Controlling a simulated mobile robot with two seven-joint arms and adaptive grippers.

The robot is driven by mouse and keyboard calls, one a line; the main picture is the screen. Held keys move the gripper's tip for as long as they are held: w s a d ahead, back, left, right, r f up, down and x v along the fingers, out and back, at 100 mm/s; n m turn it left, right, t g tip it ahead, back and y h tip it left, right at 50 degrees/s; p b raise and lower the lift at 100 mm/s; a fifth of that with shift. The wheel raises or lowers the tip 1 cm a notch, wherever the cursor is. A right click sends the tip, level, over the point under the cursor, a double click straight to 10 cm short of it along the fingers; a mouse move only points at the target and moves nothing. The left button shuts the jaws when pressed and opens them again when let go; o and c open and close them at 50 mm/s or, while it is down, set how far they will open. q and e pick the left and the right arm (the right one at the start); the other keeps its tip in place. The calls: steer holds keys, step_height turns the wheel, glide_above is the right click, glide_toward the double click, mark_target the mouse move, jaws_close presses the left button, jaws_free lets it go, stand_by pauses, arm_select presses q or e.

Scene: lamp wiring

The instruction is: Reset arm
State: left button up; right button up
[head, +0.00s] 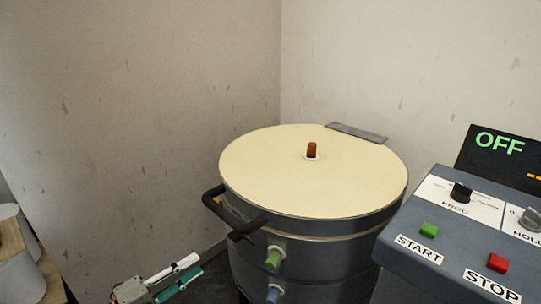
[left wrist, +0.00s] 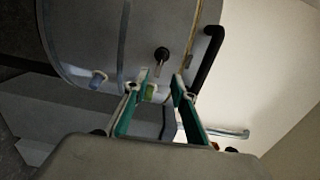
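My left gripper (head: 190,271) is low in the head view, left of a round grey kiln (head: 330,230) and apart from it. In the left wrist view its two teal and white fingers (left wrist: 160,80) stand apart with a gap. A green-tipped peg (left wrist: 151,92) on the kiln's side shows behind that gap; I see no grip on it. In the head view the green peg (head: 274,258) and a blue peg (head: 274,292) stick out of the kiln wall. My right gripper is in neither view.
The kiln's cream lid (head: 270,170) is down, with a brown plug (head: 311,149) on top. A black handle (head: 240,215) juts toward my left gripper. A control panel (head: 470,235) with an OFF display (head: 500,145) stands at right. Wooden furniture (head: 45,275) is at far left.

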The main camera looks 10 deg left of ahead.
arm_select(q)
steer(key=s+d+f+n+g+y+p, duration=0.2)
steer(key=s+d+f+n+y+p, duration=0.1)
steer(key=s+f+n, duration=0.4)
steer(key=s+d+f+n+g+y+p, duration=0.2)
steer(key=s+f+n, duration=0.6)
steer(key=s+n, duration=0.5)
steer(key=s+d+y+p, duration=0.1)
steer(key=s+y+p, duration=0.1)
steer(key=y, duration=0.1)
steer(key=shift+s+d+n, duration=0.25)
steer(key=shift+d+n, duration=0.05)
steer(key=shift+d, duration=0.1)
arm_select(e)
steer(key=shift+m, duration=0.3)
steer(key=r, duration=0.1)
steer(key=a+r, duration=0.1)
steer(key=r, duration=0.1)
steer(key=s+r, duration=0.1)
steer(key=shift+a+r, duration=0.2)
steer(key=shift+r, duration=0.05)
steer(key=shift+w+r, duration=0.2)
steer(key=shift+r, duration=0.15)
